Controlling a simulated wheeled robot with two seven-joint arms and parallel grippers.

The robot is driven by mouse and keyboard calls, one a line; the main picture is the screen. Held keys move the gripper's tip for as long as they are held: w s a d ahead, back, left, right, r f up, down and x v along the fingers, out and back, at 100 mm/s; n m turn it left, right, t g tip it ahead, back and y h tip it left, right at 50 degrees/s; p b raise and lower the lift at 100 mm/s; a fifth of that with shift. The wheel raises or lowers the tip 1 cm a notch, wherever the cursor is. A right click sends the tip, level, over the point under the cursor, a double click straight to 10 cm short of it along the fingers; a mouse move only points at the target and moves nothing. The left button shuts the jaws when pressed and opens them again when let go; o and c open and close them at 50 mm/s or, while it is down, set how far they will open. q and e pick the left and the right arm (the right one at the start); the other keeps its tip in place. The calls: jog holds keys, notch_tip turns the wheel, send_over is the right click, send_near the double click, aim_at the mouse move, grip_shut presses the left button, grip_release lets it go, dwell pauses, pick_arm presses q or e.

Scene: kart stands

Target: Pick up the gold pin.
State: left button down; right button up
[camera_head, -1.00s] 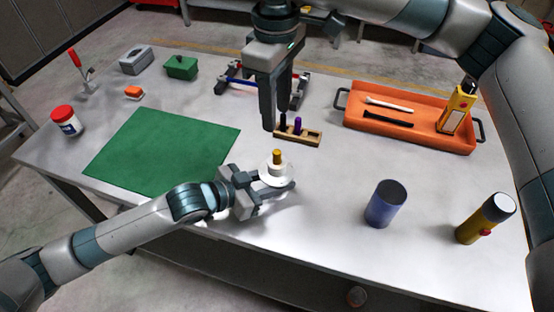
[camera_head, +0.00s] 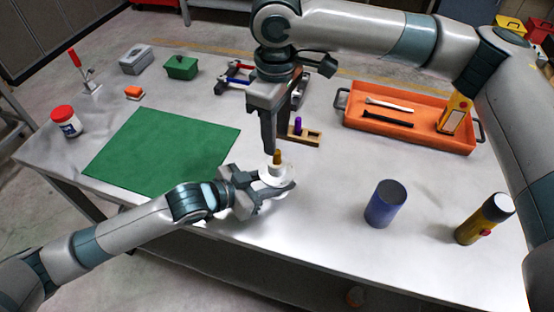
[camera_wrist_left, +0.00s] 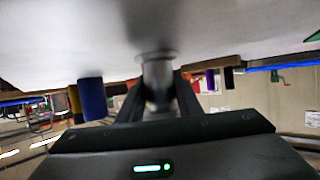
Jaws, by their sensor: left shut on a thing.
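The gold pin (camera_head: 277,158) stands upright in the top of a white, flanged holder (camera_head: 272,176). My left gripper (camera_head: 280,190) is shut on this holder low over the table's front half. In the left wrist view the holder (camera_wrist_left: 158,75) shows grey between the fingers, and the pin cannot be made out. My right gripper (camera_head: 271,148) points down from above, with its fingertips right at the pin's top. One finger largely covers the other, so I cannot tell its opening or whether it touches the pin.
A wooden rack (camera_head: 311,139) with a purple pin (camera_head: 298,125) stands just behind the right gripper. A blue cylinder (camera_head: 385,204) and a yellow flashlight (camera_head: 484,219) stand at right. An orange tray (camera_head: 409,129) lies at back right, a green mat (camera_head: 163,150) at left.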

aim_at(277, 161)
jog(key=shift+d+f, duration=0.1)
jog(key=shift+f, duration=2.5)
grip_shut()
